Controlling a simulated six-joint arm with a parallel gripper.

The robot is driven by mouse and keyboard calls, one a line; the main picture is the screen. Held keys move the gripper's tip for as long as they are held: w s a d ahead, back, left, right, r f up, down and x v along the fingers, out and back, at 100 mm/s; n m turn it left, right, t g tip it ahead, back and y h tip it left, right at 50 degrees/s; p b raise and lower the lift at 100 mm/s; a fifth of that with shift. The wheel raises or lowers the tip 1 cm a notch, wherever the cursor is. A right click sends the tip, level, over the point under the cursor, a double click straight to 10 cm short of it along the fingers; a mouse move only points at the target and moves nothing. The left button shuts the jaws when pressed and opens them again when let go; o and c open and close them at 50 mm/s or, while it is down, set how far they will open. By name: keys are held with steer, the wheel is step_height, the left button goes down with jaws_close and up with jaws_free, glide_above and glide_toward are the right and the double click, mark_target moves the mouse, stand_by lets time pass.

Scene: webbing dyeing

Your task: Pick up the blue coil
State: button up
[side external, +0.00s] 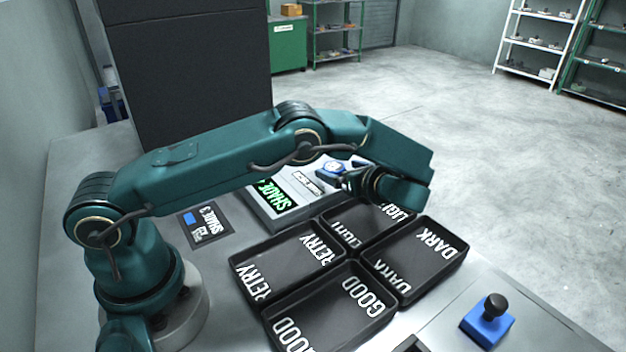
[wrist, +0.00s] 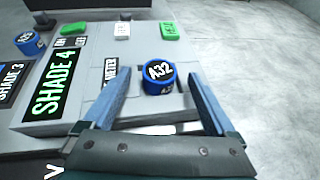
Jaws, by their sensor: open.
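A blue coil (wrist: 158,88) with a round black-and-white A32 label sits on the grey shade meter (wrist: 95,48). In the side external view the coil (side external: 332,169) shows just left of my gripper (side external: 345,180). In the wrist view my gripper (wrist: 157,76) is open, one finger on each side of the coil in the picture, with visible gaps to it. I cannot tell how far above the coil the fingers are. Another blue coil (wrist: 28,43), with a label that seems to read A25, is at the far left.
The meter's lit screen (side external: 273,198) reads SHADE 4. Black trays marked RETRY (side external: 290,262), GOOD (side external: 330,310), DARK (side external: 420,262) and LIGHT stand in front. A blue stamp (side external: 488,322) with a black knob is at the right. A dark panel (side external: 190,75) rises behind.

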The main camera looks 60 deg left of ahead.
steer(key=shift+x, duration=0.8)
jaws_close()
steer(key=shift+r, duration=0.1)
